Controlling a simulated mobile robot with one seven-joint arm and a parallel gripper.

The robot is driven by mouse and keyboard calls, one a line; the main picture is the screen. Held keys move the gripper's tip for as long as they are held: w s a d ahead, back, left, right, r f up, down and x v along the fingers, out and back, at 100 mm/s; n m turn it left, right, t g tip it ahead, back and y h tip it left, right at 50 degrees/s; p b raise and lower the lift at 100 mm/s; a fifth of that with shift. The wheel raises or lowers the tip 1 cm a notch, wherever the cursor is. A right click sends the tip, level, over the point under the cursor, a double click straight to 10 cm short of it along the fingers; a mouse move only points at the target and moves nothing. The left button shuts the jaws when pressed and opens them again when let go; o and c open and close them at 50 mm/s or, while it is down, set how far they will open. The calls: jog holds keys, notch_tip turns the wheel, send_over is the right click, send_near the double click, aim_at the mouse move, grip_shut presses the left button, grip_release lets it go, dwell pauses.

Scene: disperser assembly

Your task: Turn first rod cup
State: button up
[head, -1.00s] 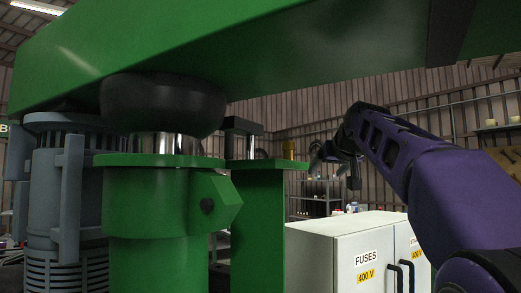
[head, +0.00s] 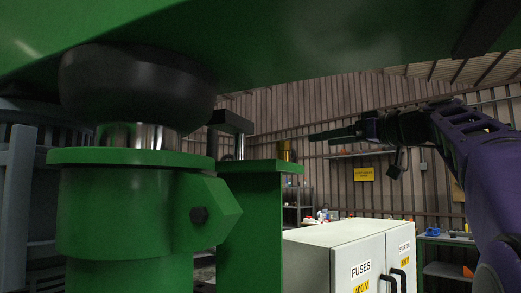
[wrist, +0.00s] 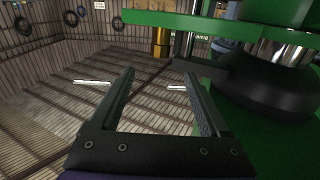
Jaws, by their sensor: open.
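The black rounded rod cup (head: 135,88) sits around a shiny rod (head: 140,136), between the green beam above and the green flange below. In the wrist view, which looks inverted, the cup (wrist: 262,90) is at the right, beside the right finger and apart from it as far as I can tell. My gripper (head: 312,136) is right of the cup in the head view, pointing left. In the wrist view my gripper (wrist: 158,75) is open, with nothing between its fingers.
A black bracket (head: 231,122) stands on a green post (head: 250,220) beside the cup. The green beam (head: 310,60) spans overhead. A white fuse cabinet (head: 340,255) stands below my arm. Open air lies between bracket and gripper.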

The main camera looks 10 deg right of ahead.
aim_at(279, 145)
jog(key=p+x, duration=0.5)
jog(key=x, duration=1)
jog(key=shift+w+a+r, duration=0.15)
jog(key=shift+w+a, duration=0.55)
jog(key=shift+w, duration=0.15)
grip_shut()
jog(key=shift+f, duration=0.25)
